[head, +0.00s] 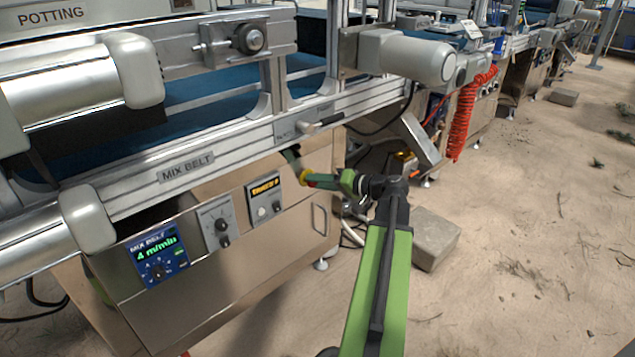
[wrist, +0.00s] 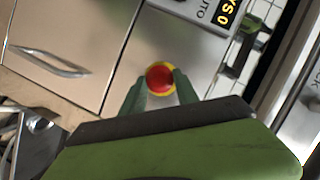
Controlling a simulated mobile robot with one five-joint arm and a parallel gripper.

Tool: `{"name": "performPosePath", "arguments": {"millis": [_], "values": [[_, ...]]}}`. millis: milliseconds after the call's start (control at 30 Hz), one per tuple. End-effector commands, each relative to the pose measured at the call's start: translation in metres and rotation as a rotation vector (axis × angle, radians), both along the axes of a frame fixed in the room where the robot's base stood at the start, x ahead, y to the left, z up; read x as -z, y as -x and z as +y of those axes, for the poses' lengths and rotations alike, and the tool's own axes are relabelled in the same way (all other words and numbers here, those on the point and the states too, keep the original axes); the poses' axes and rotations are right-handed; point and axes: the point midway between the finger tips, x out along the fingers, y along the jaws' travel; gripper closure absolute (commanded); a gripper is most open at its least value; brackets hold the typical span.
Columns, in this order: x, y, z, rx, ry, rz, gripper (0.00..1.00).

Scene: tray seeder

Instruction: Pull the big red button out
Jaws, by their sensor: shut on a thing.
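The big red button (wrist: 160,79) has a yellow collar and sits on the steel cabinet front. In the wrist view it lies between the two green fingertips of my gripper (wrist: 158,88), which are shut on it. In the head view my gripper (head: 309,180) reaches the upper right part of the cabinet front. There the button is mostly hidden by the gripper, with only a bit of yellow and red showing.
A display panel (head: 265,197) and a knob panel (head: 218,226) sit left of my gripper, with a blue speed screen (head: 158,254) further left. The mix belt rail (head: 187,168) runs above. A concrete block (head: 435,240) lies on the sandy floor at right.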

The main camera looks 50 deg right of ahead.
Motion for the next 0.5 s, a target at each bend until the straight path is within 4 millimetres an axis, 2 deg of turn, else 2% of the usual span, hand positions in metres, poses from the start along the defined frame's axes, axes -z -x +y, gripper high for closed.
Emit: {"name": "performPosePath", "arguments": {"millis": [67, 267, 300, 433, 500], "values": [[0.0005, 0.0081, 0.0007, 0.002, 0.001, 0.002, 1.0], [0.0008, 0.0086, 0.0005, 0.0, 0.002, 0.003, 1.0], [0.0009, 0.0086, 0.0005, 0.0, 0.002, 0.003, 0.61], [0.0007, 0.0083, 0.0005, 0.0, 0.001, 0.002, 0.44], [0.0006, 0.0082, 0.0005, 0.0, 0.001, 0.002, 0.43]]}}
